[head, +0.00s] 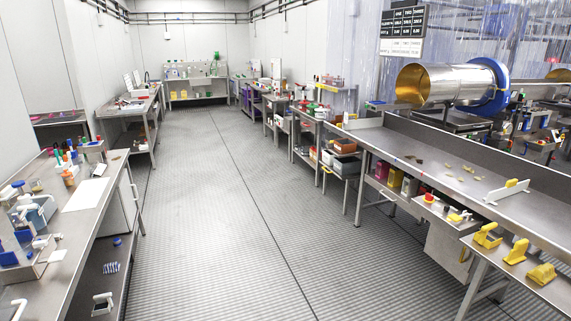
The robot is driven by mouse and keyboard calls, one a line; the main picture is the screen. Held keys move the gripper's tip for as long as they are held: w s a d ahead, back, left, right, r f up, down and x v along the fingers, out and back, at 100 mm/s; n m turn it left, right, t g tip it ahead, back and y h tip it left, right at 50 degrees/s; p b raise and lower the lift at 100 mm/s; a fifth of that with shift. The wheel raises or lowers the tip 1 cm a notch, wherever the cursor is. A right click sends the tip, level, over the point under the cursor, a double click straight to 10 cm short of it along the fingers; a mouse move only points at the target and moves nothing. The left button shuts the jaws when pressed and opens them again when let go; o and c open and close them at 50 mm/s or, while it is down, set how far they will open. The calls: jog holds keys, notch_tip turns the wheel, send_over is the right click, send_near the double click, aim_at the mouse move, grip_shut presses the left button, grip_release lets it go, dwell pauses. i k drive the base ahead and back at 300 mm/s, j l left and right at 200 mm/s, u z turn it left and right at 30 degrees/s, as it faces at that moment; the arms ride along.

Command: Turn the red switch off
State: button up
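A small red knob-like part (428,197) shows on a pale panel (447,212) at the front of the long steel bench on the right, beside small yellow parts. It may be the red switch; it is too small to tell its shape or whether it is on or off. My gripper is not in view.
A cluttered table (95,230) stands at left. A golden drum (440,84) lies behind the bench. The ribbed floor (225,215) between is clear.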

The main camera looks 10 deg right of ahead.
aim_at(429, 197)
jog(key=i+z, duration=0.15)
jog(key=i, duration=0.5)
jog(key=i+j+z, duration=0.1)
jog(key=i, duration=0.5)
jog(key=i+j+z, duration=0.15)
jog(key=i, duration=0.45)
jog(key=i+j+z, duration=0.15)
jog(key=i+z, duration=0.15)
jog(key=z, duration=0.15)
jog(key=i+j+z, duration=0.55)
jog(key=z, duration=0.3)
jog(key=i+j+z, duration=0.15)
jog(key=j+z, duration=0.3)
jog(key=i+j+z, duration=0.1)
jog(key=j+z, duration=0.65)
jog(key=j, duration=0.3)
jog(key=j+z, duration=0.3)
jog(key=j, duration=0.35)
